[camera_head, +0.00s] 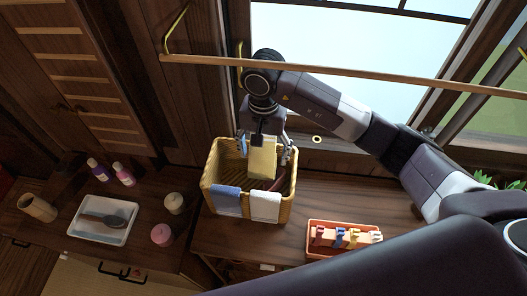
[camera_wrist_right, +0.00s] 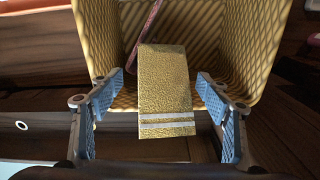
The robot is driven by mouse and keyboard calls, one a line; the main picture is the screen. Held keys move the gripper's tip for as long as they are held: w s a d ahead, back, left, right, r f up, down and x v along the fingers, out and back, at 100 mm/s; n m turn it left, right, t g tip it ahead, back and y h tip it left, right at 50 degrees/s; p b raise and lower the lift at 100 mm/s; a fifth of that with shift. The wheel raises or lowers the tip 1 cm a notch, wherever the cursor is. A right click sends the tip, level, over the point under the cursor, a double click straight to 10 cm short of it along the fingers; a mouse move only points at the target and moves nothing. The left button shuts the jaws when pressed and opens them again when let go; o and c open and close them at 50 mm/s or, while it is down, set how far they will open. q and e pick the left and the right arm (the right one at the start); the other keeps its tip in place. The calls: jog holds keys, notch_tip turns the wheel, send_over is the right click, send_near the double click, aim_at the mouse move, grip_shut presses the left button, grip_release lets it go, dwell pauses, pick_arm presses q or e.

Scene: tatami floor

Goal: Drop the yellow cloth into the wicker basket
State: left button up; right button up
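The wicker basket (camera_head: 208,180) stands on the dark wooden counter below the window; it fills the upper part of the right wrist view (camera_wrist_right: 95,45). The yellow cloth (camera_head: 262,160) is at the basket's back side, partly over its inside. In the right wrist view the yellow cloth (camera_wrist_right: 165,85) with white end stripes crosses the near rim; whether it rests on the rim or is in the air, I cannot tell. My right gripper (camera_head: 265,150) is over the back rim, its blue-padded fingers spread, one each side of the cloth with gaps. My left gripper is not in view.
Blue (camera_head: 227,200) and white (camera_head: 265,206) cloths hang over the basket's front rim. A dark red item (camera_wrist_right: 152,22) lies inside it. An orange tray (camera_head: 345,252) of small items stands right; a white tray (camera_head: 82,232), bottles and jars left. A wooden rail (camera_head: 400,78) crosses the window.

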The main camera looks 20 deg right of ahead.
aim_at(263, 161)
jog(key=shift+r, duration=0.2)
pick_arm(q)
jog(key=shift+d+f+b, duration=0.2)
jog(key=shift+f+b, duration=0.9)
pick_arm(e)
notch_tip(263, 161, up, 7)
jog(key=shift+r, duration=0.15)
